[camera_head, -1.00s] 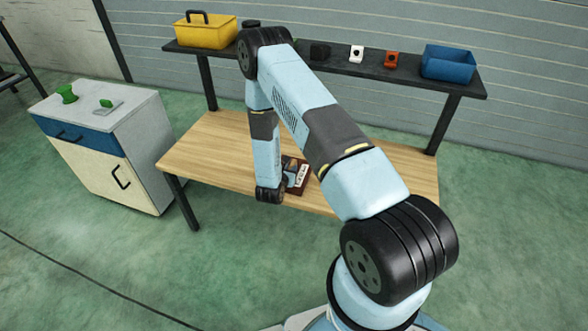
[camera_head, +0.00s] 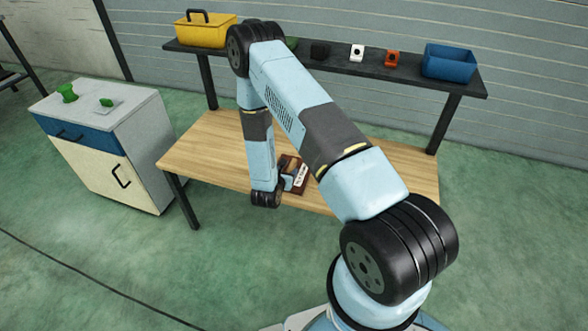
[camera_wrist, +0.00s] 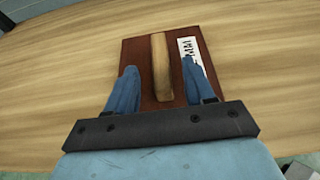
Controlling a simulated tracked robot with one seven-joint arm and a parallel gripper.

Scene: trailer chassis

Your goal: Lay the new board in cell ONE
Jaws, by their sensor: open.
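A dark red-brown flat piece (camera_wrist: 140,58) lies on the wooden bench top, and shows in the head view (camera_head: 290,160) beside my wrist. A light brown wooden bar (camera_wrist: 161,68) lies lengthwise along its middle. A white strip with black marks (camera_wrist: 188,46) is on its right side; I cannot read it. I cannot tell for sure whether the bar is the new board, and no cell marked ONE is readable. My gripper (camera_wrist: 159,74) is open, its blue fingers on either side of the bar with gaps showing. Its palm hides the near edge of the piece.
The bench top (camera_head: 210,150) is otherwise clear. A dark shelf (camera_head: 340,66) behind it holds a yellow toolbox (camera_head: 206,34), a blue bin (camera_head: 448,64) and small black, white and orange items. A cabinet (camera_head: 110,150) with green items stands left.

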